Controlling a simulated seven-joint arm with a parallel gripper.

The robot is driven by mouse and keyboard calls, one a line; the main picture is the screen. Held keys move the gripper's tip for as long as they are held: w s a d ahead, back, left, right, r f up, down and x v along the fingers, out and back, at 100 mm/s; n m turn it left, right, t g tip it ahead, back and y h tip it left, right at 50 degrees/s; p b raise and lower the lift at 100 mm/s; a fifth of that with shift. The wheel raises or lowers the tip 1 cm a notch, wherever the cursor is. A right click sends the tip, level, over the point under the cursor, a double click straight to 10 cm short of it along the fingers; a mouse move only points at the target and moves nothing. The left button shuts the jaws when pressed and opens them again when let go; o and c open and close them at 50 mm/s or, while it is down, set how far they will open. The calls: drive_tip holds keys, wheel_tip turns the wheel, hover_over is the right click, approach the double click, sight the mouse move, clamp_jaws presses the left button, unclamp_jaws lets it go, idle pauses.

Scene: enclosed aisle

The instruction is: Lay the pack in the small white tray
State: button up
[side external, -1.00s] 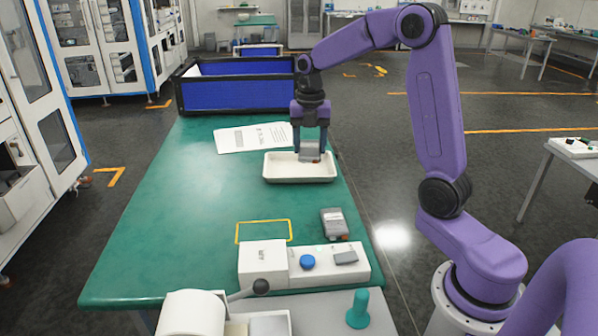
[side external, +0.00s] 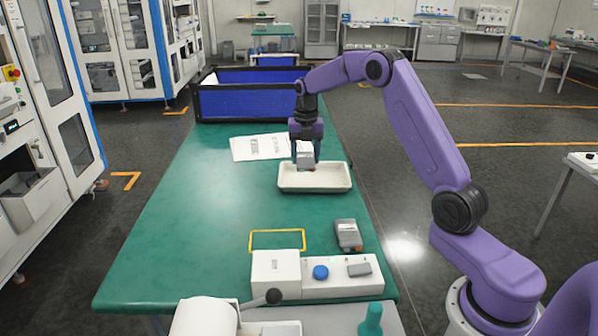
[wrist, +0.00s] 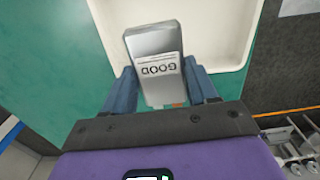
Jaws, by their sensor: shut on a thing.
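My gripper (side external: 305,158) is shut on a grey pack (side external: 305,153), raised above the table near the back left part of the small white tray (side external: 315,187). In the wrist view, the pack (wrist: 152,42) sits between the two blue fingers of my gripper (wrist: 161,85), with a white label reading "GOOD" facing the camera. The visible inside of the tray is empty. The exact height of the pack above the tray is hard to tell.
A second grey pack-like item (side external: 347,235) lies on the green table (side external: 205,215) in front of the tray. A white control box with a blue button (side external: 320,272) is at the near end. Papers (side external: 258,147) and a blue bin (side external: 250,102) are behind.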

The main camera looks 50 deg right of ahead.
sight(299, 154)
drive_tip(key=w+f, duration=0.1)
drive_tip(key=f, duration=0.1)
drive_tip(key=w+d+f, duration=0.1)
drive_tip(key=w+f, duration=0.1)
drive_tip(key=shift+w, duration=0.15)
drive_tip(key=shift+f, duration=1.6)
drive_tip(key=shift+f, duration=0.15)
drive_tip(key=o, duration=0.9)
